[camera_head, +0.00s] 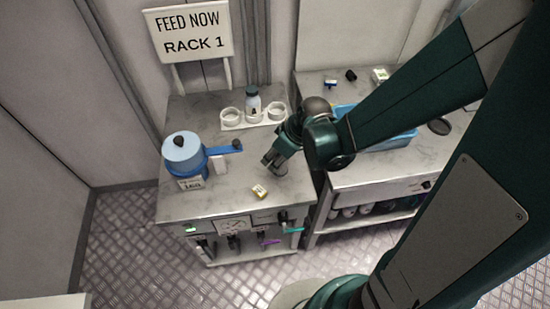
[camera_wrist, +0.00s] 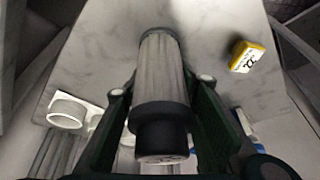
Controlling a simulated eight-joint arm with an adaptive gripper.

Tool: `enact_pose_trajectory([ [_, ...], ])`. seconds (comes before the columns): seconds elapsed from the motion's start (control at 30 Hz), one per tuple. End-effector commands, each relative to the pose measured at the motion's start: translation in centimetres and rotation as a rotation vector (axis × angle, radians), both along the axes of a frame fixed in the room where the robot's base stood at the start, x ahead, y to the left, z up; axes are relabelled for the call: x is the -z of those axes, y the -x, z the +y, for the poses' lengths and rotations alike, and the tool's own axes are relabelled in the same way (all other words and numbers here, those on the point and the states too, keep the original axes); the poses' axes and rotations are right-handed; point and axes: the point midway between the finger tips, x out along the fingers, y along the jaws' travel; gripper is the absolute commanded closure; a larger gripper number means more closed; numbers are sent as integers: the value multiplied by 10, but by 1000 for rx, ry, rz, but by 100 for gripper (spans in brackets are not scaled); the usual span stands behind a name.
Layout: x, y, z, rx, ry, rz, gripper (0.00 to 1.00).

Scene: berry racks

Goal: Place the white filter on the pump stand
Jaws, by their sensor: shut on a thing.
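My gripper (camera_wrist: 160,95) is shut on a pale ribbed cylinder with dark end caps, the white filter (camera_wrist: 162,68). In the head view my gripper (camera_head: 275,160) holds the filter (camera_head: 277,168) over the right part of the left grey counter; whether it touches the counter is unclear. A white holder (camera_head: 232,127) with two round cups and a dark-capped bottle (camera_head: 253,101) between them stands behind and left of my gripper. One cup shows in the wrist view (camera_wrist: 66,112). A blue device (camera_head: 183,152) with a side handle stands at the left. I cannot tell which is the pump stand.
A small yellow-and-white block (camera_head: 259,191) lies on the counter (camera_head: 215,195) in front of my gripper. A second counter on the right bears a blue tray (camera_head: 395,141) and small items. A "RACK 1" sign (camera_head: 190,35) stands behind. The counter's front middle is mostly clear.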

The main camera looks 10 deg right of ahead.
Motion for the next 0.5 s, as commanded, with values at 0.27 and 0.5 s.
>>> enact_pose_trajectory([
  [0.27, 0, 0, 0, 0, 0, 0, 84],
  [0.5, 3, 0, 0, 0, 0, 0, 59],
])
